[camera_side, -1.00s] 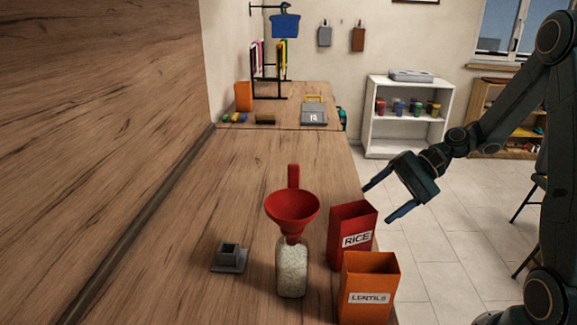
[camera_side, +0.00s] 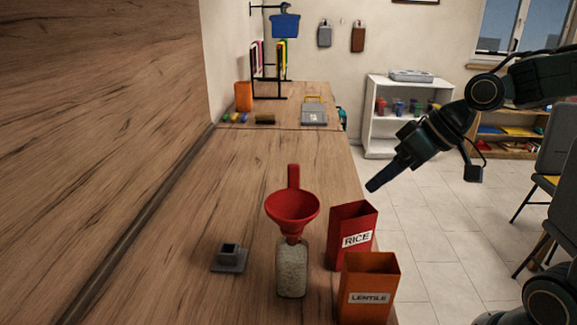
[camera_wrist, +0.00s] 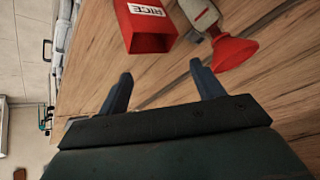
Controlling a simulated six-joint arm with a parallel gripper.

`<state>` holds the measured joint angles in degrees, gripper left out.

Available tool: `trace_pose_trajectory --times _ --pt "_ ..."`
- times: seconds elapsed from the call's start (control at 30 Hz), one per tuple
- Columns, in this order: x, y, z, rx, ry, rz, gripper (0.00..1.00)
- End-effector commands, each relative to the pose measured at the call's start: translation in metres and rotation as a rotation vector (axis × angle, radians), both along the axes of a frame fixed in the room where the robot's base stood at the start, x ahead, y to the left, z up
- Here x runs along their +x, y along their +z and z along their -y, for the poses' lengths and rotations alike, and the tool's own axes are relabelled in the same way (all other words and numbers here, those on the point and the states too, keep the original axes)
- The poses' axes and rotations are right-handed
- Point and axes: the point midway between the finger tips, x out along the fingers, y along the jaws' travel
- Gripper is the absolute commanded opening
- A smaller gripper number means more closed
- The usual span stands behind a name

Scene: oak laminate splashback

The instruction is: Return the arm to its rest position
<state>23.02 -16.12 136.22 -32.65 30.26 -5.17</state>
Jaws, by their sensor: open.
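My gripper (camera_side: 374,186) is in the air beyond the counter's right edge, above and to the right of the red RICE box (camera_side: 352,234). In the wrist view its two fingers (camera_wrist: 158,82) are spread apart with nothing between them. The RICE box (camera_wrist: 146,28) and the red funnel (camera_wrist: 232,52) show past the fingertips, apart from them. In the side view the funnel (camera_side: 292,210) sits on the neck of a clear bottle (camera_side: 291,270) filled with pale grains. An orange LENTILS box (camera_side: 369,290) stands in front of the RICE box.
A small grey square holder (camera_side: 229,258) stands left of the bottle on the wooden counter (camera_side: 190,240). Further back are a black rack (camera_side: 268,75) and a grey case (camera_side: 313,114). A white shelf (camera_side: 405,125) stands on the floor behind.

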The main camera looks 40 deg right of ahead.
Motion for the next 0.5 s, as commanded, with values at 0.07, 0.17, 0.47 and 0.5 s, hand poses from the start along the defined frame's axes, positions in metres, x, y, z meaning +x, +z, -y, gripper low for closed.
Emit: trace_pose_trajectory --times 0.07,0.17,0.47,0.5 --pt "-0.013 0.005 -0.005 -0.057 0.013 0.007 0.67" --pt "-0.032 0.008 -0.007 -0.115 0.007 -0.004 0.67" --pt "-0.093 0.012 -0.002 -0.216 -0.087 -0.06 0.67" --pt "-0.1 0.012 0.0 -0.22 -0.102 -0.067 0.67"
